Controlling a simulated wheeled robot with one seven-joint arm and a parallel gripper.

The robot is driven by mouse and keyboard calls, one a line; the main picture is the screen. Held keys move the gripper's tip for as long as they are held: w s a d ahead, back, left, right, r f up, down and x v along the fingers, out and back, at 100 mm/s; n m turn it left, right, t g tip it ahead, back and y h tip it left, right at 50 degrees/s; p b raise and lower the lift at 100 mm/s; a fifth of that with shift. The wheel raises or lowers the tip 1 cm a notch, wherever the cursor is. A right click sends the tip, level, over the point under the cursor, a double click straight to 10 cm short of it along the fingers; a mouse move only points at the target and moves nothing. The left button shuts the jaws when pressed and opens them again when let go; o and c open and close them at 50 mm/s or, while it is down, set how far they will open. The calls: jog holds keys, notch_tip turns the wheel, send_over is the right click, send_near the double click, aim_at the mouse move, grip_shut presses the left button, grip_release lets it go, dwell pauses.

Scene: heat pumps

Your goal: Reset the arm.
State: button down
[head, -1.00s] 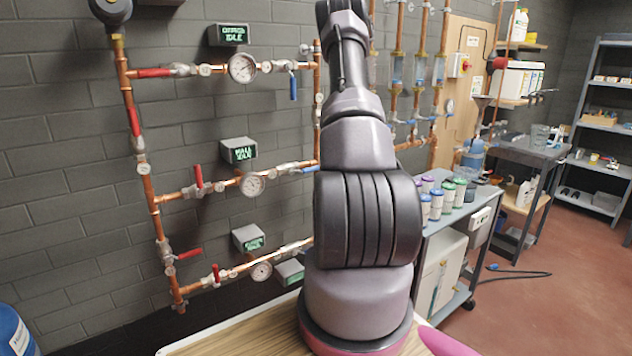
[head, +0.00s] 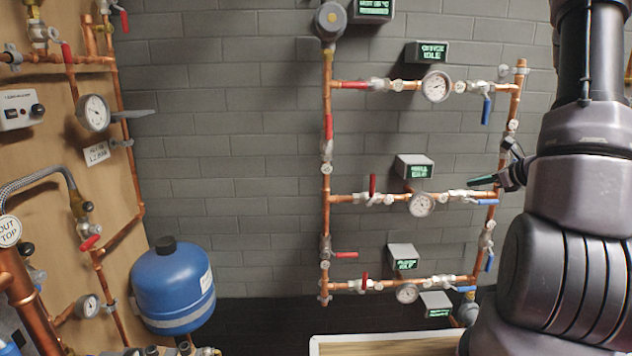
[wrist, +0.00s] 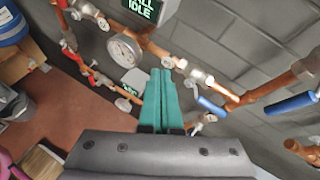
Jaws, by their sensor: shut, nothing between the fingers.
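My gripper (head: 482,181) shows in the head view as a teal tip in front of the middle pipe branch, at its right end near the vertical copper pipe. In the wrist view the two teal fingers (wrist: 161,97) lie side by side, shut and empty. They point toward a pressure gauge (wrist: 125,49) and a copper pipe with valves. Whether the fingertips touch the pipework cannot be told. My dark purple arm fills the right side of the head view and hides what lies behind it.
The copper manifold (head: 327,110) on the grey brick wall has three branches with gauges and red and blue handles. A blue tank (head: 173,287) and a wooden panel (head: 60,130) of pipework stand at left. Blue handles (wrist: 290,104) lie close right of the fingers.

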jog(key=s+a+r+n+g+y, duration=0.25)
jog(key=s+a+r+n, duration=0.35)
jog(key=a, duration=0.4)
jog(key=s+a+r+n+g+y, duration=0.1)
jog(key=s+a+r+n+g, duration=0.25)
jog(key=a+r+n, duration=0.5)
jog(key=s+a+r+n+t+h, duration=0.1)
jog(key=s+a+r+n+h, duration=0.1)
jog(key=s+n, duration=0.3)
jog(key=s+a+r+n+h, duration=0.2)
jog(key=s+r+n+h, duration=0.2)
jog(key=s, duration=0.6)
jog(key=shift+s+r+n+t, duration=0.25)
jog(key=shift+r+n+t, duration=0.15)
jog(key=shift+r+n, duration=0.35)
jog(key=shift+f, duration=0.15)
